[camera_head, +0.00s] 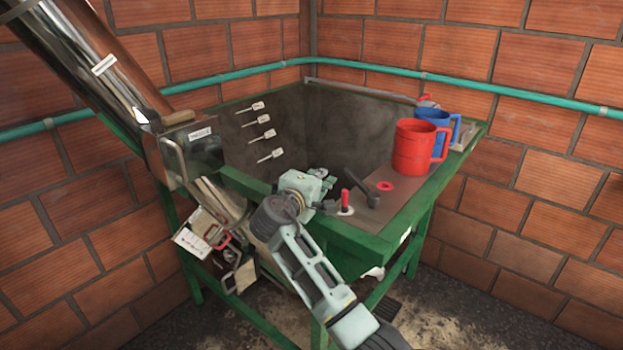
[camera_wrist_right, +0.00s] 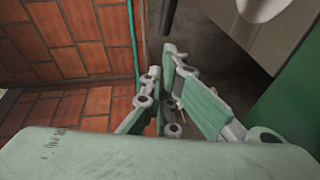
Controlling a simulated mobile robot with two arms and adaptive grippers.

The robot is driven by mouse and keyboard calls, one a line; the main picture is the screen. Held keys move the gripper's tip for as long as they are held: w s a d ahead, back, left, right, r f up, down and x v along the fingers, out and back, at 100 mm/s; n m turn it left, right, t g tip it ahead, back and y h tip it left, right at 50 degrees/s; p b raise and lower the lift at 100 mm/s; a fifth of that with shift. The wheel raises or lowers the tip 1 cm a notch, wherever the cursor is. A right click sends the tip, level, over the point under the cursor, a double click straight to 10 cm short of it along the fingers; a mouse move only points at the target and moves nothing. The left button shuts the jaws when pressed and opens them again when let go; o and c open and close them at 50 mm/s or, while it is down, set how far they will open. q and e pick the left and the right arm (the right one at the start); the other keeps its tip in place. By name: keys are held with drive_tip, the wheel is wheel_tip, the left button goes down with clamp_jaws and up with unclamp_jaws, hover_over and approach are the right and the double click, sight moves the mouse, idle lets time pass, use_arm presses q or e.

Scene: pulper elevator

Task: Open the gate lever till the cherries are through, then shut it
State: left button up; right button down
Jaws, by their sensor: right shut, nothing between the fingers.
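A short upright lever with a red grip (camera_head: 348,203) stands on the brown plate at the front right of the green-framed tank. A black angled handle (camera_head: 374,189) is just right of it. I cannot tell which of them is the gate lever. No cherries show. My right gripper (camera_head: 326,192) is just left of the red-gripped lever, over the tank's front rim, and seems apart from it. In the right wrist view its fingers (camera_wrist_right: 164,72) are together, with nothing held. My left gripper is not in view.
A red mug (camera_head: 414,149) and a blue mug (camera_head: 440,122) stand on the right ledge. A sloping metal tube (camera_head: 88,70) crosses at left. Several pale tags (camera_head: 259,133) hang on the dark tank wall (camera_head: 350,125). Brick walls enclose the back and right.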

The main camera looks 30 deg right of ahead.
sight(344, 169)
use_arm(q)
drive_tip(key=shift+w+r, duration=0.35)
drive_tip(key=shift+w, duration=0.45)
use_arm(e)
drive_tip(key=shift+m+g+h, duration=0.3)
drive_tip(key=shift+m, duration=0.1)
drive_tip(key=d, duration=0.4)
drive_tip(key=shift+s+d+f, duration=0.2)
drive_tip(key=shift+d+f, duration=0.05)
drive_tip(key=shift+f, duration=0.15)
